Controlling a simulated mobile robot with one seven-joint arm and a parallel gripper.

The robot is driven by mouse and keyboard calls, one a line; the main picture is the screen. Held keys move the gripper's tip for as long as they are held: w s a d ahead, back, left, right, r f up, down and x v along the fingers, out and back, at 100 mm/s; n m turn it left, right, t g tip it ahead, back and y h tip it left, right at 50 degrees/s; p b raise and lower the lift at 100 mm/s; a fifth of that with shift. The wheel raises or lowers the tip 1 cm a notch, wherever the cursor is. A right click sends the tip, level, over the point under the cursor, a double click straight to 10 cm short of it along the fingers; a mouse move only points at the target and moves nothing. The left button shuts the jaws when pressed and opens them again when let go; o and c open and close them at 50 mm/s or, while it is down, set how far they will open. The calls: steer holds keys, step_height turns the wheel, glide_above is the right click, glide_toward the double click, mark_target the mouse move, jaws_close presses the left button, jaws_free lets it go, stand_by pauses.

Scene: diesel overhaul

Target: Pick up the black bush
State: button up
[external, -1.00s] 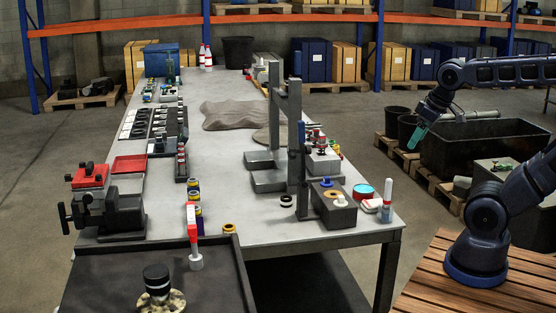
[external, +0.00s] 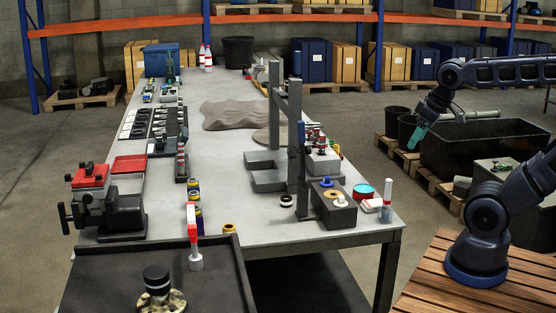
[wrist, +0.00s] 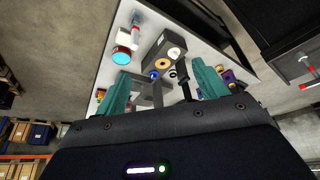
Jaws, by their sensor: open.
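A small black ring (external: 286,200), which looks like the black bush, lies flat on the grey workbench (external: 260,228), just left of the foot of the upright post. A dark ring (wrist: 172,73) that may be the same bush shows in the wrist view, ahead of and between the fingers. My gripper (external: 417,137) hangs right of the bench in the external view, well away from the ring. In the wrist view my gripper (wrist: 162,88) has its two teal fingers wide apart, with nothing held between them.
The tall grey press frame (external: 294,125) stands behind. Bare bench lies in front of the ring.

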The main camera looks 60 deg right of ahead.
steer(key=shift+c, duration=0.2)
steer(key=shift+c, duration=0.8)
steer(key=shift+r, duration=0.1)
